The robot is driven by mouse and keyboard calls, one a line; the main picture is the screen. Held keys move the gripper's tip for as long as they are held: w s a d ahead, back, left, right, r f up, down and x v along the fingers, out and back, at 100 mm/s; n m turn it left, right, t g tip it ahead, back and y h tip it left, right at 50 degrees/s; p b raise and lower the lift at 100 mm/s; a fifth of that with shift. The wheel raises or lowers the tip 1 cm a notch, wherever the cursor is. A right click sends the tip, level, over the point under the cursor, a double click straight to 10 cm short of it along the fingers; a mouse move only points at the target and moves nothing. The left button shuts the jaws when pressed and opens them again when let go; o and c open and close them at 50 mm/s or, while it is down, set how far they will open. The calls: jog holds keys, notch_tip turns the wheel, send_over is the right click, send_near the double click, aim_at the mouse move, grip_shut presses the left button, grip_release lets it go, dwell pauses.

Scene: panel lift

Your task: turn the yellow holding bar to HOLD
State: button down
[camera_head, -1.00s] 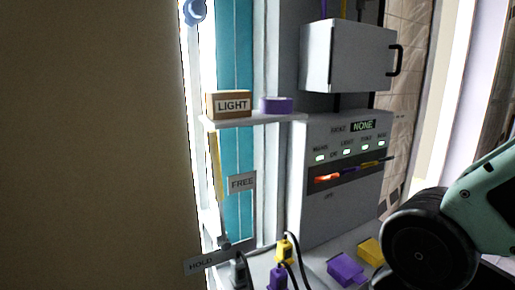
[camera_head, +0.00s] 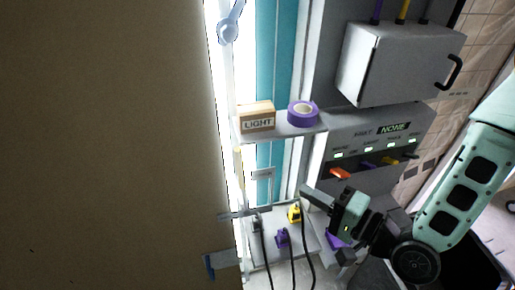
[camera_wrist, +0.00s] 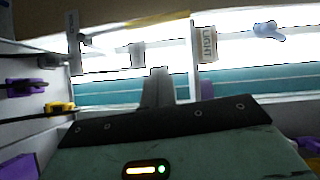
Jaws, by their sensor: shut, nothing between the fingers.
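The yellow holding bar (camera_head: 238,165) stands roughly upright below the shelf, along the bright window edge. In the wrist view it is a thin yellow strip (camera_wrist: 155,21) across the top. The FREE plate (camera_head: 262,173) is just right of the bar. A plate lower down (camera_head: 235,215) is seen nearly edge-on and its text is unreadable; the wrist view shows a HOLD plate (camera_wrist: 73,28) at upper left. My gripper (camera_head: 304,191) is shut and empty, right of the bar and apart from it. Its shut fingers (camera_wrist: 158,73) show in the wrist view.
The shelf (camera_head: 285,130) above carries a LIGHT box (camera_head: 257,117) and purple tape roll (camera_head: 303,113). Yellow (camera_head: 295,212) and purple (camera_head: 282,238) plugs with black cables are below my gripper. A switch panel (camera_head: 375,150) is behind it. A large brown panel (camera_head: 110,150) fills the left.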

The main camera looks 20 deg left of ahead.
jog(key=b, duration=0.4)
jog(key=w+a+b, duration=0.1)
jog(key=b, duration=0.3)
jog(key=shift+w+a+r+t+b, duration=0.1)
jog(key=shift+w+a+t+b, duration=0.15)
jog(key=shift+t+b, duration=0.1)
jog(key=b, duration=0.4)
jog(key=shift+s+a, duration=0.15)
jog(key=shift+a, duration=0.15)
send_over(242, 183)
jog(key=d, duration=0.4)
jog(key=shift+w+a+m, duration=0.15)
jog(key=shift+w+m, duration=0.05)
jog(key=shift+m, duration=0.1)
